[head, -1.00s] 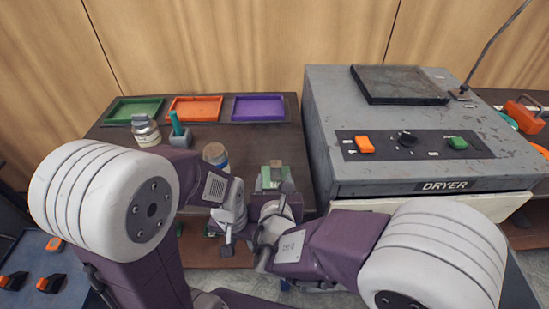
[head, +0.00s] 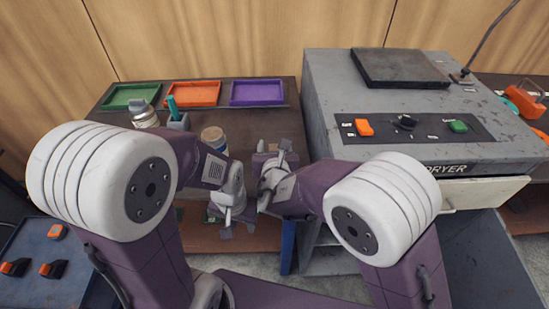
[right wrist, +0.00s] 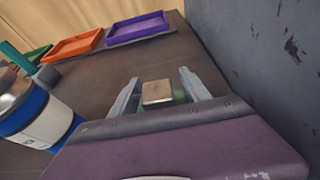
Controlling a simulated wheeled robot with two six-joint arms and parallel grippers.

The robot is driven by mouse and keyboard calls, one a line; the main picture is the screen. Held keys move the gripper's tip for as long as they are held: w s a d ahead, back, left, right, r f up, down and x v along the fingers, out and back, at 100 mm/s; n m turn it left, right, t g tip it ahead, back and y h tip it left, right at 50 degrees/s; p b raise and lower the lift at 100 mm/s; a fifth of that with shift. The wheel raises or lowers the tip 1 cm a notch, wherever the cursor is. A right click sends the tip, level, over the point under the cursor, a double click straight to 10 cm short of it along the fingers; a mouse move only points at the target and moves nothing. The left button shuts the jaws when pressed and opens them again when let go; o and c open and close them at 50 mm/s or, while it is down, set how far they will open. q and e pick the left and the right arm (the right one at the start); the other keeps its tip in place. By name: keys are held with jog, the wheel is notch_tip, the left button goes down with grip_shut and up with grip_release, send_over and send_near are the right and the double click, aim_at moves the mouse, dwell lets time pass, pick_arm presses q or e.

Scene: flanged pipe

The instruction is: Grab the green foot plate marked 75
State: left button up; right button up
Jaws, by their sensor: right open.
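A green foot plate (right wrist: 180,95) shows in part in the right wrist view, low between my right fingers, with a tan metallic block (right wrist: 157,92) above it. No 75 marking is readable. My right gripper (right wrist: 158,82) is open, one finger on each side of the block; I cannot tell whether they touch it. In the head view my right gripper (head: 272,148) covers the plate's place on the table. My left gripper (head: 226,220) hangs lower, near the table's front edge; its jaws are too unclear to read.
The dark table (head: 250,123) holds green (head: 131,97), orange (head: 194,94) and purple (head: 257,93) trays at the back. A jar (head: 213,139) stands left of my right gripper. The grey dryer (head: 330,90) rises close on the right.

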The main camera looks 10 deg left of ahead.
jog(key=shift+s, duration=0.1)
grip_shut()
dwell(1.3)
